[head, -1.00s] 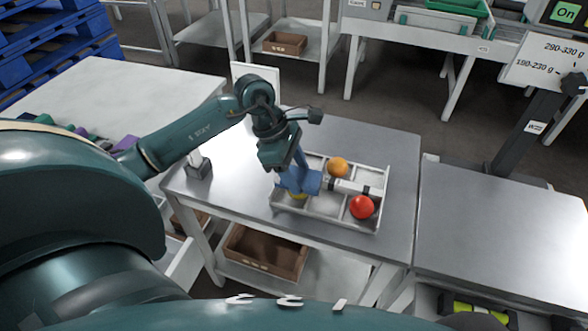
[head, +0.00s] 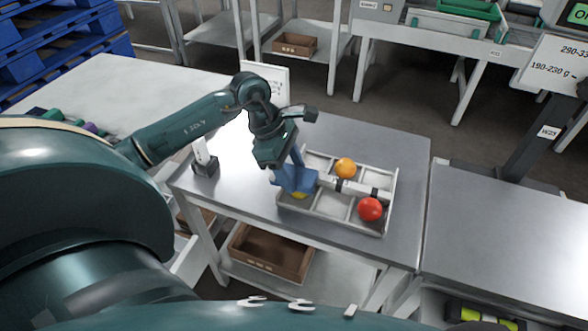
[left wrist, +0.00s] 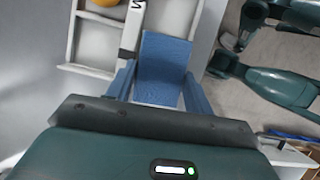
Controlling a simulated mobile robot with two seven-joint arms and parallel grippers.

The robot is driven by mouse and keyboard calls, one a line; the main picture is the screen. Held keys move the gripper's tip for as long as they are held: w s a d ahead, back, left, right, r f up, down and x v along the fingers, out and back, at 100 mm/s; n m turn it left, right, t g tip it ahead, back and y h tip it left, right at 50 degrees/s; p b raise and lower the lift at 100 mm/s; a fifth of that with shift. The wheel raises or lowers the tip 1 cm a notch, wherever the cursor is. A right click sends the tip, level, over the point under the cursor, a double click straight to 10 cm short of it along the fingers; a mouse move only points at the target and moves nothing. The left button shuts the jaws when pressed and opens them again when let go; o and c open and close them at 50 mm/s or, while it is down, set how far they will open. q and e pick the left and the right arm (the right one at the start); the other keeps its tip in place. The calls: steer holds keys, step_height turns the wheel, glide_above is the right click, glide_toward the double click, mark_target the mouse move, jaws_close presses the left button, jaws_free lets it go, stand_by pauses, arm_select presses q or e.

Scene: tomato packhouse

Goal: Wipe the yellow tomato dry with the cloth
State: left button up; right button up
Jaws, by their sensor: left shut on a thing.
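A yellow tomato (head: 300,195) sits in the left front part of a pale divided tray (head: 352,227), mostly hidden by a blue cloth. My left gripper (head: 291,168) is shut on the blue cloth (head: 294,181), which hangs down over the tomato. I cannot tell from here how firmly the cloth presses on it. In the left wrist view the cloth (left wrist: 163,68) spreads out beyond the gripper, and the yellow tomato is hidden. My right gripper is not in view.
An orange tomato (head: 345,168) and a red tomato (head: 370,209) lie in the same tray. A white bar with dark bands (head: 352,188) lies across the tray. The steel table (head: 385,150) is clear behind the tray. A brown crate (head: 270,252) stands on the shelf below.

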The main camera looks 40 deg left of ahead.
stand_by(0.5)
arm_select(q)
steer(key=shift+w+d, duration=0.1)
steer(key=shift+d, duration=0.05)
steer(key=shift+w+d, duration=0.15)
steer(key=shift+d, duration=0.4)
steer(key=shift+w+d, duration=0.15)
steer(key=shift+d, duration=0.4)
steer(key=shift+a, duration=0.1)
steer(key=shift+s+a+b, duration=0.2)
steer(key=shift+a+b, duration=0.05)
steer(key=shift+a, duration=0.35)
steer(key=shift+s+a+b, duration=0.2)
steer(key=shift+a, duration=0.4)
steer(key=shift+d, duration=0.1)
steer(key=shift+w+d, duration=0.2)
steer(key=shift+d, duration=0.4)
steer(key=shift+w+d, duration=0.2)
steer(key=shift+d, duration=0.4)
steer(key=shift+a, duration=0.2)
